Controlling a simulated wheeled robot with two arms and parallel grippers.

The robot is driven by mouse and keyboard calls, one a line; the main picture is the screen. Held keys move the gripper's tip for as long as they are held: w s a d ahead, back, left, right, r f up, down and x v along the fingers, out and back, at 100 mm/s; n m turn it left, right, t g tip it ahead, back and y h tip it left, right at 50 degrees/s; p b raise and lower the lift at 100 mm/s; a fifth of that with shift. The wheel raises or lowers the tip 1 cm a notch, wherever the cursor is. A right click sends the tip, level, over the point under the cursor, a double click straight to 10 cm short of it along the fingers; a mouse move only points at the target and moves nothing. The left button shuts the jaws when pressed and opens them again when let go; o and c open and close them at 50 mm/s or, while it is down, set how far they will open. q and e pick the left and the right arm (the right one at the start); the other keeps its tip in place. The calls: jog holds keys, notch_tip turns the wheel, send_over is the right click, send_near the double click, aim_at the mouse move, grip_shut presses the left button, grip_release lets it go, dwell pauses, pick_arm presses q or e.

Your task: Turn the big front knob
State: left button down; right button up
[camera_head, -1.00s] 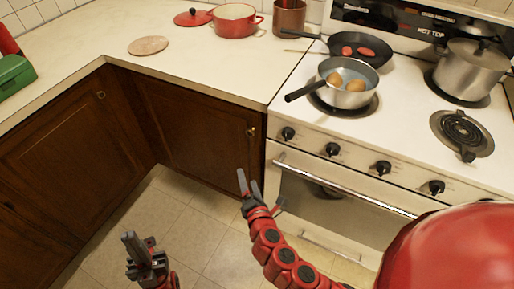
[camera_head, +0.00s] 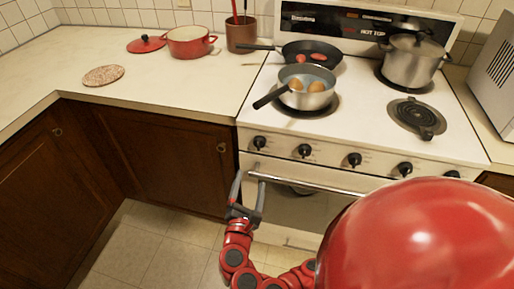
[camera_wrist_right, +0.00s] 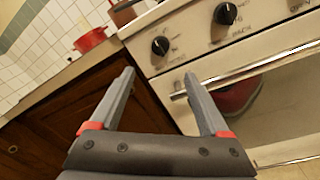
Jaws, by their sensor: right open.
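A row of several black knobs runs along the stove's front panel. The leftmost knob (camera_head: 259,143) and the one to its right (camera_head: 305,151) show well; I cannot tell from size alone which is the big one. In the right wrist view the leftmost knob (camera_wrist_right: 160,46) is just beyond the fingertips, and the second knob (camera_wrist_right: 226,14) is at the top. My right gripper (camera_head: 249,179) is open and empty, below the leftmost knob and in front of the oven handle's left end. Its two fingers (camera_wrist_right: 159,74) are spread and apart from the knob. My left gripper is out of view.
The oven handle (camera_head: 310,181) sticks out below the knobs. On the stove stand a saucepan (camera_head: 306,97) with its handle pointing left, a black pan (camera_head: 318,49) and a steel pot (camera_head: 413,60). Wooden cabinets (camera_head: 165,150) stand left. My red body part covers the lower right.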

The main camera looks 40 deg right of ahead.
aim_at(258, 147)
jog(key=p+x, duration=0.2)
jog(key=x, duration=1.2)
jog(key=shift+d+f, duration=0.1)
grip_shut()
